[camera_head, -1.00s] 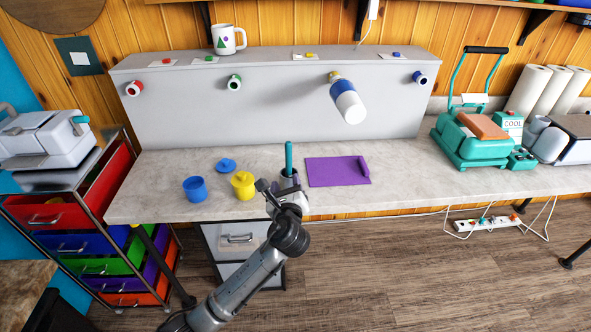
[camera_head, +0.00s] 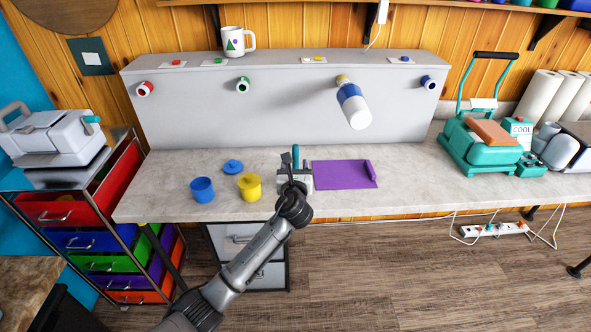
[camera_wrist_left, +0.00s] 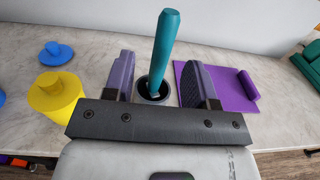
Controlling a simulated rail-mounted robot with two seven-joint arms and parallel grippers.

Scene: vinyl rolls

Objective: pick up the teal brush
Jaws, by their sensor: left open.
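The teal brush (camera_wrist_left: 164,45) stands nearly upright, tilted slightly, in a small round grey holder (camera_wrist_left: 152,92) on the counter, in the left wrist view. In the head view, only part of the brush (camera_head: 295,153) shows behind my left gripper (camera_head: 293,167). In the wrist view my left gripper (camera_wrist_left: 160,85) is open, with one finger on each side of the brush and holder. I cannot tell whether the fingers touch either one. The brush's lower end is hidden inside the holder. My right gripper is in neither current view.
A yellow lidded pot (camera_head: 250,187), a blue cup (camera_head: 202,190) and a blue lid (camera_head: 233,167) lie to the left. A purple sheet (camera_head: 340,175) with a rolled edge lies just right. A teal press (camera_head: 482,145) stands farther right. The counter's front strip is mostly clear.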

